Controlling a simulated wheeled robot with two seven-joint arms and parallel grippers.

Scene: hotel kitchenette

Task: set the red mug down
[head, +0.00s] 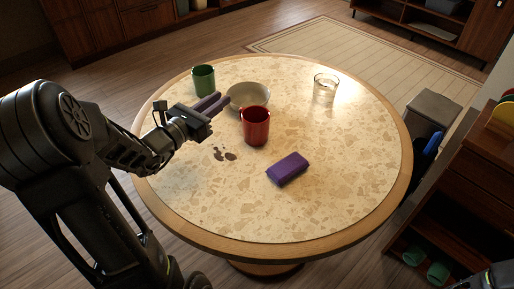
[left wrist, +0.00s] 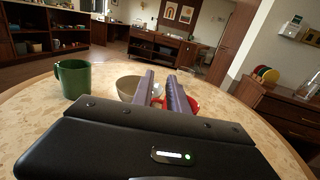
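The red mug (head: 256,127) stands upright on the round table (head: 340,190), near its middle. It also shows in the left wrist view (left wrist: 194,105), partly hidden behind my right-hand finger. My left gripper (head: 222,101) is above the table to the left of the mug, with its fingertips apart from it. In the left wrist view its two fingers (left wrist: 164,82) have a gap between them and nothing is gripped. My right gripper is not in view.
A beige bowl (head: 248,96) sits just behind the mug, close to my left fingertips. A green mug (head: 203,80) stands at the back left and a clear glass (head: 326,87) at the back right. Dark spill spots (head: 226,156) lie left of the mug.

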